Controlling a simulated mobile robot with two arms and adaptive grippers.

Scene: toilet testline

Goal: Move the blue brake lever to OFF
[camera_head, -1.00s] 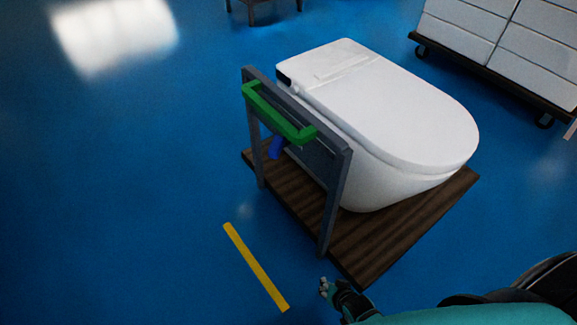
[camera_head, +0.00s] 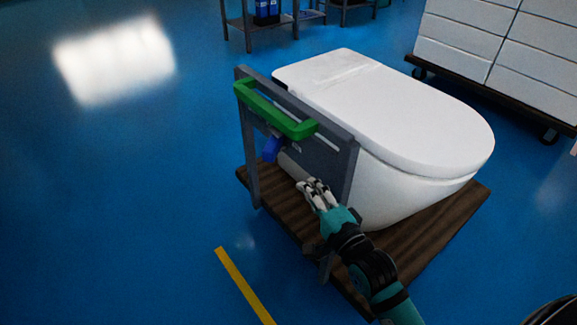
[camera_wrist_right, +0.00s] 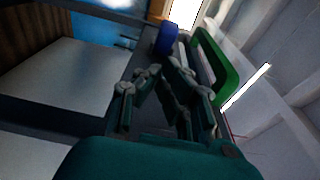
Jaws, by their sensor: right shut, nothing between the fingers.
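The blue brake lever (camera_head: 271,149) hangs on the grey frame of the cart, just below the green handle (camera_head: 275,112). In the right wrist view the blue lever (camera_wrist_right: 166,39) shows beyond my fingers, left of the green handle (camera_wrist_right: 216,67). My right gripper (camera_head: 313,187) is shut and empty. It is in front of the frame, right of and lower than the lever, and apart from it in the head view. The fingers also show in the right wrist view (camera_wrist_right: 160,80). My left gripper is not in view.
A white toilet (camera_head: 390,115) stands on the cart's wooden base (camera_head: 440,225) behind the frame. A rack of white boxes (camera_head: 490,45) stands at the back right, and a shelf (camera_head: 270,22) at the back. A yellow strip (camera_head: 243,285) lies on the blue floor. The floor to the left is clear.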

